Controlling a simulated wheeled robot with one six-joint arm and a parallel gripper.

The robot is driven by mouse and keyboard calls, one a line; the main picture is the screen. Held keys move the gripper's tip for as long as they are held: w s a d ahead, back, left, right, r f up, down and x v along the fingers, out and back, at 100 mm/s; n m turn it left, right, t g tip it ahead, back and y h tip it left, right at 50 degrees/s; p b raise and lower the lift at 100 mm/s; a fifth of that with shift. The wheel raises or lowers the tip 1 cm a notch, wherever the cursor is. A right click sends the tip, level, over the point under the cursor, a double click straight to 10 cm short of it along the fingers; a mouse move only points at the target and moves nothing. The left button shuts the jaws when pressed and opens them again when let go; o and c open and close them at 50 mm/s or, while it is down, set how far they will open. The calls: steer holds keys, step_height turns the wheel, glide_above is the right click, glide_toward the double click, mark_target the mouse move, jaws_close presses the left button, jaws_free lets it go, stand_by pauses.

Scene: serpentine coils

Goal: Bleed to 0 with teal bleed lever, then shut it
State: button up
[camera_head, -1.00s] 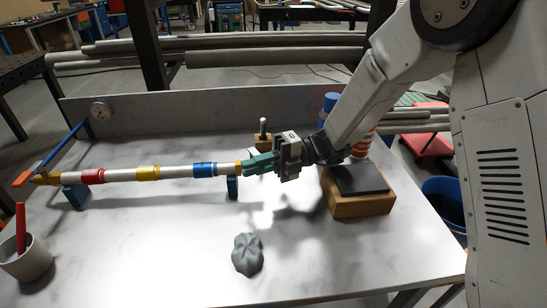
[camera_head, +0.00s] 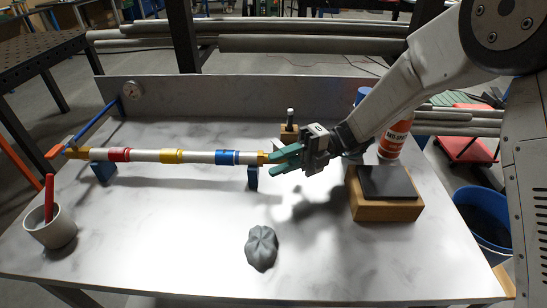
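A long white pipe (camera_head: 198,157) with red, yellow and blue bands lies across blue supports on the bench. A brass-yellow fitting (camera_head: 262,158) is at its right end, and an orange lever (camera_head: 54,152) is at its left end. My gripper (camera_head: 273,161) is at the right end of the pipe. Its two teal-green fingers are apart, with tips close to the brass fitting; contact is unclear. I cannot make out a separate teal bleed lever; the fingers may hide it.
A wooden block with a dark top (camera_head: 386,184) and an orange-and-white bottle (camera_head: 396,137) are right of my gripper. A grey lobed object (camera_head: 261,248) lies in front. A cup (camera_head: 50,229) holds a red stick at left.

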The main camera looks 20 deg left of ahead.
steer(key=shift+w+r, duration=0.1)
steer(key=shift+r, duration=0.1)
steer(key=shift+r, duration=0.3)
steer(key=shift+o, duration=0.8)
step_height(320, 180, up, 3)
steer(key=shift+a, duration=0.1)
steer(key=s+d, duration=0.3)
steer(key=s, duration=0.1)
steer(key=s+d, duration=0.2)
steer(key=s, duration=0.3)
steer(key=s+d+r, duration=0.1)
steer(key=s+d, duration=0.2)
steer(key=s, duration=0.1)
steer(key=shift+s+d, duration=0.3)
steer(key=shift+d, duration=0.05)
steer(key=shift+c, duration=0.8)
